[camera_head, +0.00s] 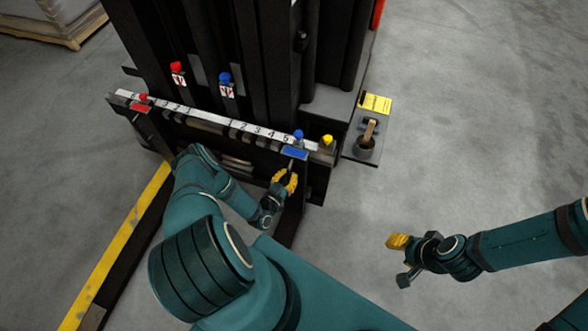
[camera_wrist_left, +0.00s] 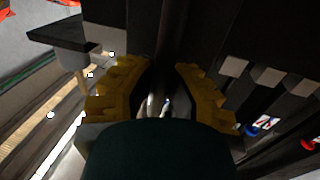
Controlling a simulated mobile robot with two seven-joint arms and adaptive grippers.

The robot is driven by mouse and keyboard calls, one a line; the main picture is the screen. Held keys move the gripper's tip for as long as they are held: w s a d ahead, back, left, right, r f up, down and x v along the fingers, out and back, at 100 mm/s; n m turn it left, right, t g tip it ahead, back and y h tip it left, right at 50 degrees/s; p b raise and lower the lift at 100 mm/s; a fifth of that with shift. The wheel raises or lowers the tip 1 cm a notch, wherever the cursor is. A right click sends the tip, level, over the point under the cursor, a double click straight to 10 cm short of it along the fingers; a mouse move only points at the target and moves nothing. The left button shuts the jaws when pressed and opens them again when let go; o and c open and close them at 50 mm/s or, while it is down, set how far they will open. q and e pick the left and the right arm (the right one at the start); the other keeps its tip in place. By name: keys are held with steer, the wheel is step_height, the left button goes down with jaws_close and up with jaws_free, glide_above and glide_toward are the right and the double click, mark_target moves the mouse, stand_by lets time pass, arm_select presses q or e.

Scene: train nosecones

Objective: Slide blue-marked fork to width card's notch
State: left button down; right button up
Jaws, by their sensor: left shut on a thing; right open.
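The blue-marked fork (camera_head: 295,153) hangs at the right part of the carriage, its blue plate just under the numbered bar (camera_head: 238,124). My left gripper (camera_head: 285,181) is shut on the fork's dark shank below the plate. In the left wrist view the yellow fingers of my left gripper (camera_wrist_left: 160,92) flank a dark upright; the contact is hard to make out. A blue knob (camera_head: 298,134) sits above the plate, near the 5. The yellow card (camera_head: 376,103) stands at the right; its writing is too small to read. My right gripper (camera_head: 397,241) is open and empty, over the floor.
The red-marked fork (camera_head: 141,107) is at the bar's left end. Red (camera_head: 176,67) and blue (camera_head: 225,78) knobs sit on the mast. A yellow knob (camera_head: 327,140) is at the bar's right end. A lever (camera_head: 369,132) stands below the card. The floor at right is clear.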

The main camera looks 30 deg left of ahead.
arm_select(q)
steer(key=shift+a, duration=0.2)
steer(key=shift+s, duration=0.2)
steer(key=c, duration=0.9)
jaws_free()
steer(key=shift+c, duration=0.2)
steer(key=s, duration=1.2)
steer(key=shift+d, duration=0.3)
